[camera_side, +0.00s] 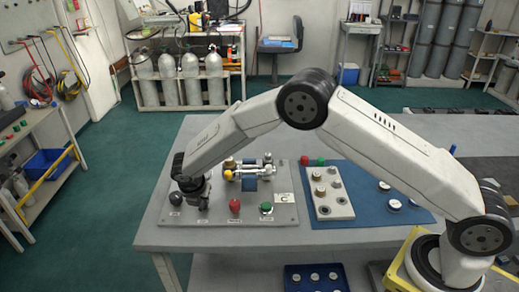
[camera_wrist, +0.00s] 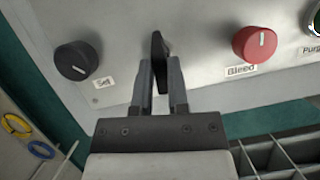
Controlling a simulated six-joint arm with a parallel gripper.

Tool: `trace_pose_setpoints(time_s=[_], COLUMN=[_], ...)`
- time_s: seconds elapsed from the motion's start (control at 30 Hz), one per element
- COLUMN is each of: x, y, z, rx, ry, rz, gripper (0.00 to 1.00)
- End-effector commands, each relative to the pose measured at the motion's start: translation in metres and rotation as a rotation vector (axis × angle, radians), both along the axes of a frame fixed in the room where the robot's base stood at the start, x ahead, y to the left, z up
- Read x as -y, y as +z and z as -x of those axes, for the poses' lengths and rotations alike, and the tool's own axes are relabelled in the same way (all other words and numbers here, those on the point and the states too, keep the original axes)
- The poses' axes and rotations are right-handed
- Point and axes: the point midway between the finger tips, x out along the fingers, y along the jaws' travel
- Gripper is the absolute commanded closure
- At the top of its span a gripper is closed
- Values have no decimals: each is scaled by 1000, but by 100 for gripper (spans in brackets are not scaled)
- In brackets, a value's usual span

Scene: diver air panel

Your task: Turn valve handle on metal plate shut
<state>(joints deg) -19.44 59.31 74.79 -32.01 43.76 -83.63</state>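The metal plate (camera_side: 285,218) lies on the grey table and carries knobs and fittings. In the wrist view a thin black valve handle (camera_wrist: 157,48) stands edge-on on the plate (camera_wrist: 200,50). My gripper (camera_wrist: 160,68) has one finger on each side of this handle, and the handle fills the gap at the fingertips. In the side view my gripper (camera_side: 193,193) is low over the plate's left part and hides most of the handle. The handle's base and pointing marks are hidden.
A black knob labelled Set (camera_wrist: 76,60) is left of the handle, also in the side view (camera_side: 175,198). A red Bleed knob (camera_wrist: 255,44) is to its right. A green knob (camera_side: 266,207) and brass fittings (camera_side: 250,168) are close by. A blue mat (camera_side: 365,205) lies right.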

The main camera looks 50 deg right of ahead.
Motion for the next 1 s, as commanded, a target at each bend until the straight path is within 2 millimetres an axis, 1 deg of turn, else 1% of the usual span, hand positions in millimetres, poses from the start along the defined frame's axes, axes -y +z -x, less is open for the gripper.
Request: trace_pose_setpoints(time_s=[0.37,0.57,0.77,1.0], x=[0,-1,-2,-2], y=[0,0,0,1], z=[0,-1,-2,-5], rx=[-1,-1,-1,0], ry=[-12,-67,-178,-377], rz=[1,1,0,0], gripper=[100,100,100,100])
